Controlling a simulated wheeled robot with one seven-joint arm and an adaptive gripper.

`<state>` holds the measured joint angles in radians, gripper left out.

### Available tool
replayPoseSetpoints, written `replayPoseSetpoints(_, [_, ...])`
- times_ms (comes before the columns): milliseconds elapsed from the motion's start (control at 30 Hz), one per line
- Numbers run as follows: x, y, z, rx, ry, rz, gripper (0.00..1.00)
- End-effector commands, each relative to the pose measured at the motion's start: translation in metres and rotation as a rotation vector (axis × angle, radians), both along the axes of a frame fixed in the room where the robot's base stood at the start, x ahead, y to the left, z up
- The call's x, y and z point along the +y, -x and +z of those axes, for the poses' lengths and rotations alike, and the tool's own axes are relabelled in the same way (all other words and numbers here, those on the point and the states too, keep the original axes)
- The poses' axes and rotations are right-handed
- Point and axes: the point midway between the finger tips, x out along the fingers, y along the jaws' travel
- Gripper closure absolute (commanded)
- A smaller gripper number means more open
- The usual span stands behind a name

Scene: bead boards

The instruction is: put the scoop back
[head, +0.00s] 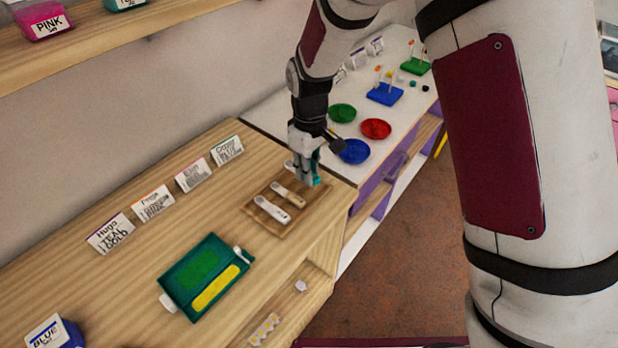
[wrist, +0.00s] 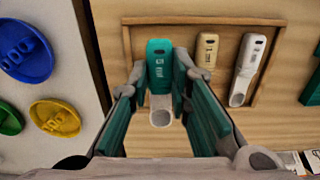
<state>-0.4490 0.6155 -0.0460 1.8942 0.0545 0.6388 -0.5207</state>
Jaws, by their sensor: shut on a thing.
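My gripper (head: 307,178) is shut on a scoop with a teal handle (wrist: 160,68) and a pale bowl. In the wrist view the handle sits between my fingertips (wrist: 161,74) with the bowl toward my palm. The scoop is over the left end of a shallow wooden tray (wrist: 200,20); it looks nearer the camera than the tray's other scoops, but the exact gap is unclear. In the head view my fingers hide most of it. A tan scoop (head: 290,195) and a white scoop (head: 272,209) lie in the tray beside it.
A green board with a yellow strip (head: 215,287) lies nearer on the wooden table. Name cards (head: 153,203) stand along the back. Green (head: 342,113), red (head: 376,129) and blue (head: 353,151) dishes sit on the white table beyond.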

Motion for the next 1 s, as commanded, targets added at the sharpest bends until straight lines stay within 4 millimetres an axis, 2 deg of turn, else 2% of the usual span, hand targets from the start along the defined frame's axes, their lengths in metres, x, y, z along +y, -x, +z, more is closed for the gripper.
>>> replayPoseSetpoints(100, [0.0, 0.0, -0.018, 0.005, 0.003, -0.001, 0.98])
replayPoseSetpoints(233, [0.0, -0.001, -0.032, 0.002, 0.001, 0.0, 0.98])
replayPoseSetpoints(567, [0.0, -0.002, -0.036, -0.001, -0.001, 0.0, 0.98])
replayPoseSetpoints(600, [0.0, -0.002, -0.036, -0.001, -0.001, 0.0, 0.77])
replayPoseSetpoints(633, [0.0, -0.002, -0.036, -0.001, 0.0, 0.0, 0.73])
replayPoseSetpoints(1000, [0.001, -0.002, -0.032, -0.002, -0.001, 0.0, 0.73])
